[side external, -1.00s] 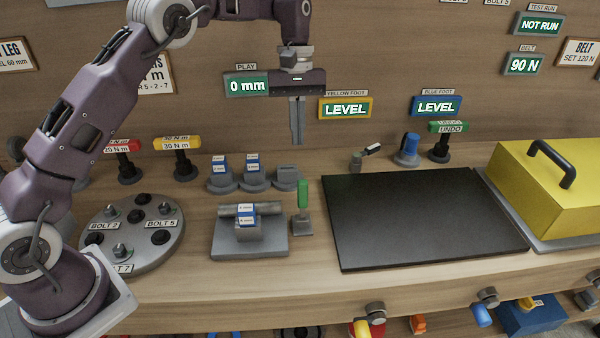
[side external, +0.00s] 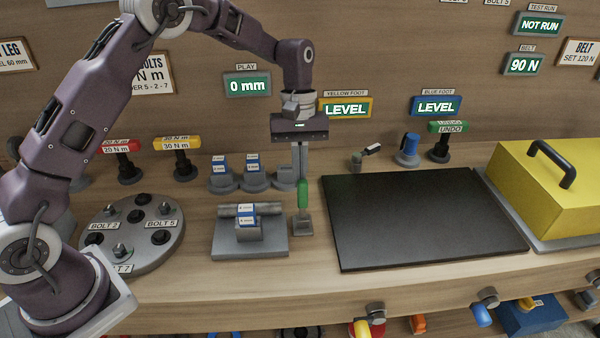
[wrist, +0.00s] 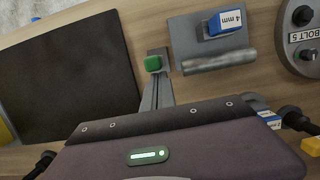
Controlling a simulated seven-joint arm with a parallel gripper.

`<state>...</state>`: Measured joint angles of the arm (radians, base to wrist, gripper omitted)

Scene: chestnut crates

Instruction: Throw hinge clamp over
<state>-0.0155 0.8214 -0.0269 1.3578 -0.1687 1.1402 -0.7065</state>
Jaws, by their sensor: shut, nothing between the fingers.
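The hinge clamp appears as a small grey base with an upright green-tipped lever (side external: 303,196), just right of the grey fixture plate. In the wrist view its green tip (wrist: 153,63) shows right beyond my fingers. My gripper (side external: 299,177) points down, fingers shut and empty, at or just behind the green lever. The lever's top overlaps my fingertips in the side view, so I cannot tell whether they touch. In the wrist view the gripper fingers (wrist: 158,92) end close to the green tip. A round bar with a blue-and-white 4 mm block lies on the fixture plate (side external: 275,246).
A black mat (side external: 420,215) lies right of the clamp, with a yellow lidded box (side external: 560,190) beyond it. A round bolt plate (side external: 150,255) stands left. Labelled blocks on round stands (side external: 221,180) are behind the fixture. Red and yellow torque tools stand at back left.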

